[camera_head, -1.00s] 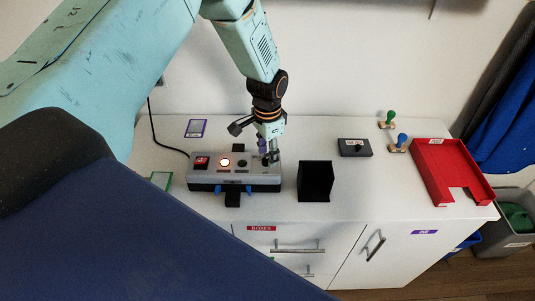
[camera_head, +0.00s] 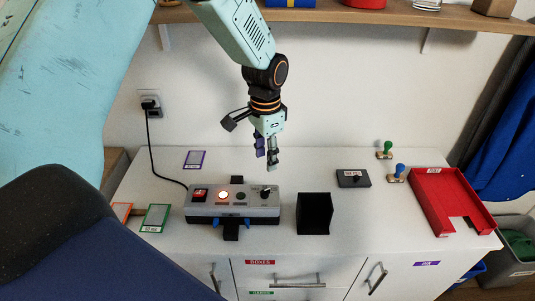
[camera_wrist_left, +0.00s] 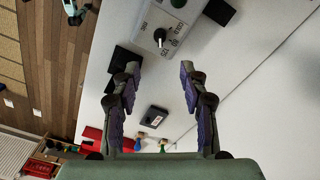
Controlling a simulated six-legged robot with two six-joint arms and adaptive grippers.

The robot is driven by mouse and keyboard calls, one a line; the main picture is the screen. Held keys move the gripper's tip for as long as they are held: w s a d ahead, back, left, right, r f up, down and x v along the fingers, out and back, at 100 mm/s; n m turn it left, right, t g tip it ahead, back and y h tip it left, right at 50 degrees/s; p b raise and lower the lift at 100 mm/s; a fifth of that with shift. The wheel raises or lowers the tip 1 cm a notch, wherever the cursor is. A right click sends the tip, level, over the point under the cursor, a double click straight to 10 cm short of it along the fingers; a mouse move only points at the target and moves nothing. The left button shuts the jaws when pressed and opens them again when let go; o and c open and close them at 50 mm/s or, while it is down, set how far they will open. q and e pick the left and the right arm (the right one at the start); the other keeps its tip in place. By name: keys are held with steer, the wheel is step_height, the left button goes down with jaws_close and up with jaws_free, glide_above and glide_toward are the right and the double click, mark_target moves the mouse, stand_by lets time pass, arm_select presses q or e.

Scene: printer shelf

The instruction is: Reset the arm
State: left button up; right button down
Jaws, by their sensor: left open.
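My left gripper (camera_head: 267,160) hangs above the back of the white cabinet top, open and empty. It is above and apart from the grey control box (camera_head: 232,208), which has a red switch, a lit round button and a dark knob (camera_head: 266,191). In the left wrist view the two fingers (camera_wrist_left: 158,85) are spread wide with nothing between them. The knob (camera_wrist_left: 159,36) shows beyond the fingertips there. My right gripper is not in view.
A black open box (camera_head: 314,213) stands right of the control box. Further right are a dark stamp pad (camera_head: 353,179), green and blue stamps (camera_head: 397,173) and a red tray (camera_head: 449,196). A wooden shelf (camera_head: 350,15) with items runs above. A cable leads to the wall socket.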

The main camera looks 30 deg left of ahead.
arm_select(q)
steer(key=shift+f, duration=0.15)
steer(key=s+d+f, duration=0.2)
steer(key=s+f, duration=0.2)
steer(key=s+d+f+n, duration=0.1)
steer(key=s+d+f, duration=0.1)
steer(key=s+f, duration=0.2)
steer(key=s+d+f+n, duration=0.1)
steer(key=s+f, duration=0.3)
steer(key=f, duration=0.2)
steer(key=shift+s+d+h, duration=0.15)
steer(key=shift+d+h, duration=0.25)
steer(key=s+d+f+n, duration=0.1)
steer(key=s+f+n, duration=0.1)
steer(key=s, duration=0.8)
steer(key=s+d+f+n, duration=0.1)
steer(key=s+f+n, duration=0.15)
steer(key=s, duration=0.75)
step_height(320, 180, down, 15)
steer(key=b, duration=1.5)
steer(key=shift+y, duration=0.4)
steer(key=shift+s+a, duration=0.1)
steer(key=shift+s, duration=0.1)
